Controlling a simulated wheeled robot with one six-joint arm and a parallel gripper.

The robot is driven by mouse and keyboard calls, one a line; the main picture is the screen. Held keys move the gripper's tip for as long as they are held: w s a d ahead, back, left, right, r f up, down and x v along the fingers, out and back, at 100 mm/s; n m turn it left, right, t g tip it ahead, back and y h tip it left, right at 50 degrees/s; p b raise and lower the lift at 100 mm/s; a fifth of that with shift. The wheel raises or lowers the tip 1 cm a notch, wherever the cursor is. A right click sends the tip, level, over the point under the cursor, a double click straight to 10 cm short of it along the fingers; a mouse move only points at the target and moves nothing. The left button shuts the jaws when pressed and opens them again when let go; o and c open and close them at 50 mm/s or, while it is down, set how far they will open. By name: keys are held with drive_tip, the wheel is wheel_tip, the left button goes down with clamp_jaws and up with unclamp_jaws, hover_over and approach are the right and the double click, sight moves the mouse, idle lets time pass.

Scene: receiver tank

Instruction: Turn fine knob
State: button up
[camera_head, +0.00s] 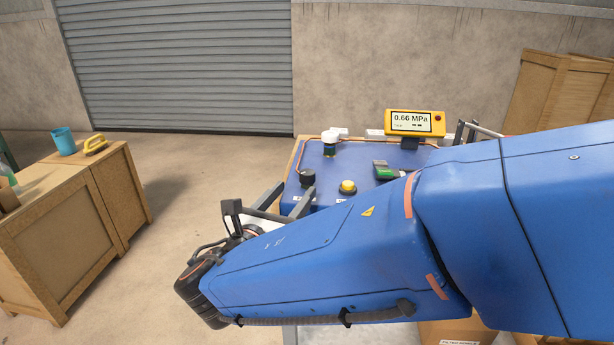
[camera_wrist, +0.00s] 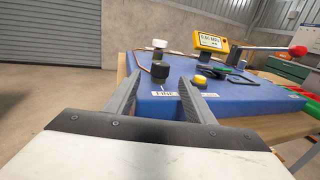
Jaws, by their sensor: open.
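A black knob (camera_head: 307,178) stands on the blue panel (camera_head: 325,165), near its left front corner. In the wrist view the black knob (camera_wrist: 160,70) shows between my fingers, just beyond their tips, with a white label (camera_wrist: 163,93) in front that seems to read "FINE". My gripper (camera_head: 289,194) is open and empty, its two grey fingers pointing toward the knob; it also shows in the wrist view (camera_wrist: 159,82). No contact with the knob is visible. The yellow display (camera_head: 411,122) reads 0.66 MPa. My arm hides the panel's right front part.
A yellow-topped knob (camera_head: 348,187) stands right of the black knob, close to my right finger in the wrist view. A white-topped knob (camera_head: 329,140) stands behind. A red-balled lever (camera_wrist: 298,51) is at the right. A wooden cabinet (camera_head: 70,220) stands left, with open floor between.

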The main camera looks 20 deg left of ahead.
sight(304, 180)
drive_tip(key=w, duration=0.8)
drive_tip(key=shift+w+d, duration=0.15)
drive_tip(key=shift+w, duration=0.15)
drive_tip(key=c, duration=1.1)
